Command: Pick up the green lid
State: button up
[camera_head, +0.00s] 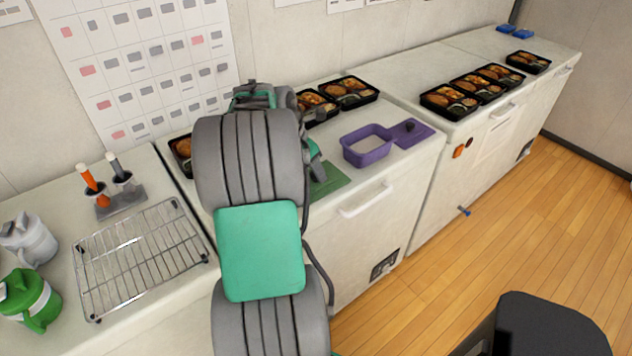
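A flat green piece (332,181), which looks like the green lid, lies on the white chest top near its front edge, right of my arm. My arm covers its left part. My gripper (317,165) is mostly hidden behind my own grey and green arm links. Only a small grey and green part of the arm's end shows, just above the green piece in the picture. I cannot tell whether it touches the piece or whether its fingers are open.
A purple open container (367,154) and a purple lid (410,132) sit just right. Black bento trays (350,99) stand behind, and more trays (449,110) on the right-hand chest. A wire rack (140,258), a green jug (32,303) and a grey jug (30,240) stand left.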

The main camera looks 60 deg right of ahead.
jog(key=shift+x, duration=0.95)
jog(key=shift+r, duration=0.1)
grip_shut()
